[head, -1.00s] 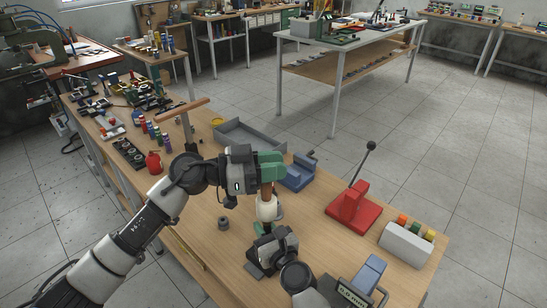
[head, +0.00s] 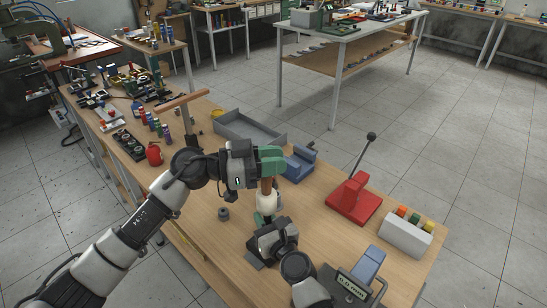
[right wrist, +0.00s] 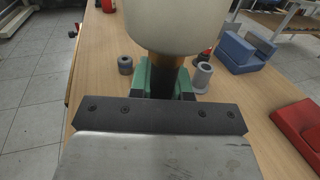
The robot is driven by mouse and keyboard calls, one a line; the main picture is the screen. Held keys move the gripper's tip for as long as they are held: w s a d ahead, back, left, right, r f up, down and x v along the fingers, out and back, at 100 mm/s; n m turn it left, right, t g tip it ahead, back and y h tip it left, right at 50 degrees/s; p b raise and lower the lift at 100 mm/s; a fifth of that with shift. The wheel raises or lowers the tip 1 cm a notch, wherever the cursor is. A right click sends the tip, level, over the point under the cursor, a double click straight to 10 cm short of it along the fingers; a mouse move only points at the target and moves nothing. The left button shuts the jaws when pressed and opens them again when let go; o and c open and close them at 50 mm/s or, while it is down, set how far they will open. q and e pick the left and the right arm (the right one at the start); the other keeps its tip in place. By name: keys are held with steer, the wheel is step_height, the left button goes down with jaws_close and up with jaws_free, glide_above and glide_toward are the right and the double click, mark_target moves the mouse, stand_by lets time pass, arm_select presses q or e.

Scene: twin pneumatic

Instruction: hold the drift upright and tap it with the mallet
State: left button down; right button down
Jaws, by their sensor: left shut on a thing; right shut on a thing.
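My left gripper (head: 270,160), with green fingers, is shut on the brown part of the mallet. The mallet's cream head (head: 267,201) hangs below those fingers. The head fills the top of the right wrist view (right wrist: 177,22). My right gripper (right wrist: 165,78) is shut on the drift (right wrist: 167,63), a narrow upright piece with a brassy upper part and a darker lower part. The mallet head is directly above the drift and hides its top. I cannot tell whether they touch. In the head view my right gripper (head: 263,219) is just below the cream head.
A grey ring (head: 223,214) and a grey hollow cylinder (right wrist: 203,77) stand near the grippers. Behind are a blue block (head: 300,164) and a grey tray (head: 232,132). A red lever press (head: 352,200) and a grey box (head: 404,236) stand to the right. Bare tabletop lies between.

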arm_select(q)
steer(key=shift+f, duration=0.35)
steer(key=shift+r, duration=0.1)
steer(key=shift+r, duration=1.45)
steer(key=shift+f, duration=0.1)
steer(key=shift+f, duration=0.8)
steer(key=shift+f, duration=0.55)
steer(key=shift+r, duration=1.45)
steer(key=shift+r, duration=0.1)
steer(key=shift+r, duration=1.95)
